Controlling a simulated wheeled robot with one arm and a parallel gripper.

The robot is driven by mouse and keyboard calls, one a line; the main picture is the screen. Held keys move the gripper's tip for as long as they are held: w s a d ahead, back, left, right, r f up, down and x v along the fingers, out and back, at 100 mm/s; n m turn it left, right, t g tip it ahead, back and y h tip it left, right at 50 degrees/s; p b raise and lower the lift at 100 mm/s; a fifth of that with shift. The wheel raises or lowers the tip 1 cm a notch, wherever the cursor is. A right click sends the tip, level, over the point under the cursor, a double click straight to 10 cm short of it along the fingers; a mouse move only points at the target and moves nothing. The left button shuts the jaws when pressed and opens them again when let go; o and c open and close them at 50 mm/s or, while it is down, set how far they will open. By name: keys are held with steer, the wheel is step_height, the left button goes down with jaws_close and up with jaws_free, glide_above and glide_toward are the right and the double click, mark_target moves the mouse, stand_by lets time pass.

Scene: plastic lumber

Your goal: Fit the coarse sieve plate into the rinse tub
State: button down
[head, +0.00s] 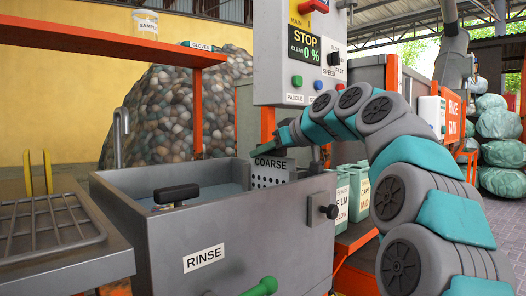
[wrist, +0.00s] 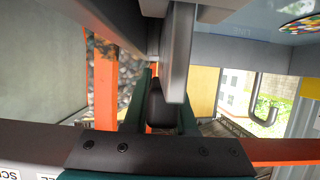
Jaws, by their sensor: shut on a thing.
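The grey coarse sieve plate (head: 270,165), lettered COARSE and with rows of holes below, stands upright at the back right of the rinse tub (head: 225,245). Its lower edge is hidden by the tub's wall, so I cannot tell whether it is seated. My gripper (head: 288,138) is just above the plate's top edge; its fingertips are small in the head view. In the wrist view, the green fingers of my gripper (wrist: 160,105) are closed on a dark part between them, which I take for the plate's grip.
A black handle (head: 177,194) sticks up inside the tub. The control box (head: 300,55) hangs close above my gripper. A wire rack (head: 45,232) lies at the left. Labelled pale containers (head: 342,195) stand right of the tub.

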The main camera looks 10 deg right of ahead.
steer(key=shift+f+b, duration=0.3)
steer(key=shift+f, duration=0.9)
steer(key=c, duration=0.6)
jaws_free()
steer(key=shift+c, duration=0.2)
